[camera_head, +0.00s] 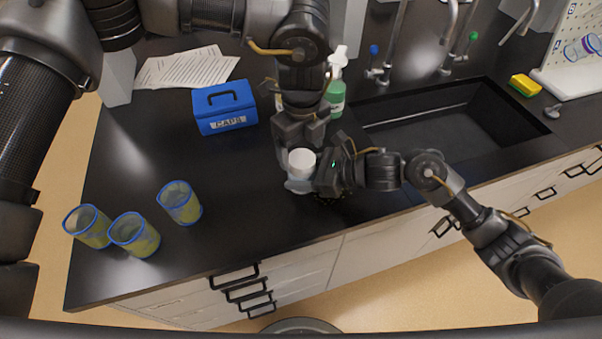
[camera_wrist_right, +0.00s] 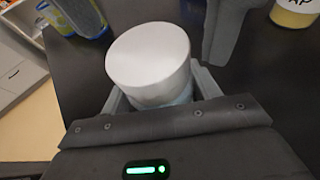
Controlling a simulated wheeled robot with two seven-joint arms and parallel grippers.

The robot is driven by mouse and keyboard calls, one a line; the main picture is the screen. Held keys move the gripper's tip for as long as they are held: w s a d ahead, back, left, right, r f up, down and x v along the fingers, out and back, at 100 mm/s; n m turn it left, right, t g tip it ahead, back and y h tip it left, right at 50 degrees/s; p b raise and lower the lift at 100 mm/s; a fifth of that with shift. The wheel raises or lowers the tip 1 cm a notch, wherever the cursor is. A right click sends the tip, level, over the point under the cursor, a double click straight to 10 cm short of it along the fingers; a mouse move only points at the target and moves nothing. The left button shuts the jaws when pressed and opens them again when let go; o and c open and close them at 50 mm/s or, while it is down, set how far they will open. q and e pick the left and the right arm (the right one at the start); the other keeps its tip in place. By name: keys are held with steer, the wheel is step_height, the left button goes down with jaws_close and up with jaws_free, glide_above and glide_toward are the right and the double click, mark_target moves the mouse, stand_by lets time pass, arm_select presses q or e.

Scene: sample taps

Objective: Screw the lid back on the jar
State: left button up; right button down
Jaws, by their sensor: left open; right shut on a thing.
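A small pale, translucent jar (camera_head: 297,186) stands above or on the dark counter near its middle, with a white lid (camera_head: 301,159) on top. My right gripper (camera_head: 302,181) is shut around the jar from the right. In the right wrist view the lid (camera_wrist_right: 150,58) covers the jar's mouth and the jar's pale side (camera_wrist_right: 165,96) shows between the fingers. I cannot tell how tightly the lid sits. My left gripper (camera_head: 298,150) points down at the lid and is open. One dark finger of it (camera_wrist_right: 232,32) shows beside the lid, apart from it.
A blue CAPS box (camera_head: 224,108) and papers (camera_head: 187,69) lie behind to the left. Several blue-rimmed cups (camera_head: 180,203) stand at the front left. A green bottle (camera_head: 335,94) stands behind my left gripper. A black sink (camera_head: 440,125) lies to the right, with taps behind.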

arm_select(q)
steer(key=shift+f, duration=1.2)
steer(key=shift+c, duration=0.3)
steer(key=c, duration=0.9)
steer(key=o, duration=1)
steer(key=shift+r, duration=0.1)
steer(key=shift+r, duration=2.2)
